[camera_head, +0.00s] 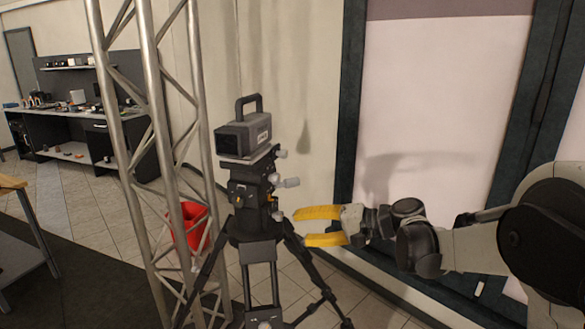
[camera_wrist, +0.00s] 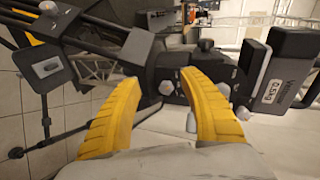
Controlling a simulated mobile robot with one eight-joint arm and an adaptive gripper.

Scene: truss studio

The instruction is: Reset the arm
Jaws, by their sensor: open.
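My gripper (camera_head: 318,227) has two yellow fingers, held apart and empty. It is level with the upper tripod, just right of the tripod head (camera_head: 250,185) in the head view. In the wrist view my gripper (camera_wrist: 160,95) points toward the tripod, with a grey knob (camera_wrist: 166,88) showing between the fingers. I cannot tell whether the fingers touch anything. My grey and black arm reaches in from the right in the head view.
A grey box with a handle (camera_head: 243,135) sits on the tripod head; its side reads 0.5kg in the wrist view (camera_wrist: 288,70). A metal truss (camera_head: 150,130) and a red bucket (camera_head: 187,222) stand to the left. A dark-framed panel (camera_head: 440,100) stands behind my arm.

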